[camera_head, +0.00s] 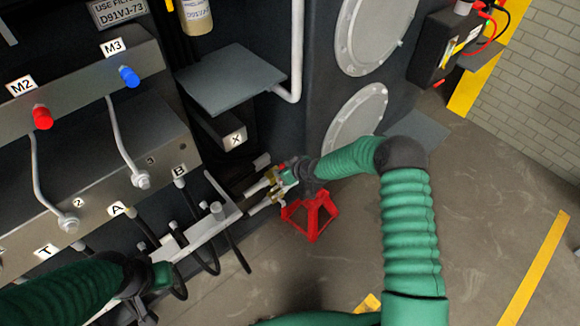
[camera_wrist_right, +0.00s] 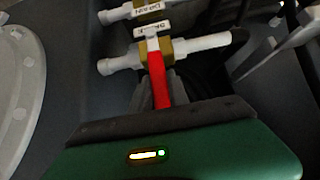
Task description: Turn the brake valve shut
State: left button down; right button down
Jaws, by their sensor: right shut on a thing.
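The brake valve has a brass body (camera_wrist_right: 152,50) on a pale pipe, with a partly covered white label and a red lever (camera_wrist_right: 159,80). In the wrist view the lever points down, across the pipe line. My right gripper (camera_wrist_right: 160,92) has its dark fingers on both sides of the lever and is shut on it. In the head view this gripper (camera_head: 279,179) is at the brass valves low beside the chassis; the lever there is mostly hidden. My left gripper (camera_head: 140,295) is at the lower left near the hoses, its fingers too dark to read.
A second valve labelled DRAIN (camera_wrist_right: 152,8) lies just beyond the brake valve. A red stand (camera_head: 312,216) is on the floor beside my right gripper. A grey plate (camera_head: 230,80) juts out above. Several hoses hang at the left; the floor at right is mostly clear.

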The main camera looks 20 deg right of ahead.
jog(key=shift+d+f, duration=0.1)
jog(key=shift+f, duration=0.05)
jog(key=c, duration=1.6)
grip_release()
jog(key=shift+o, duration=1.7)
jog(key=shift+w+d, duration=0.1)
jog(key=shift+s+r, duration=0.25)
jog(key=shift+r, duration=0.1)
jog(key=p+v, duration=0.2)
jog(key=v, duration=1.4)
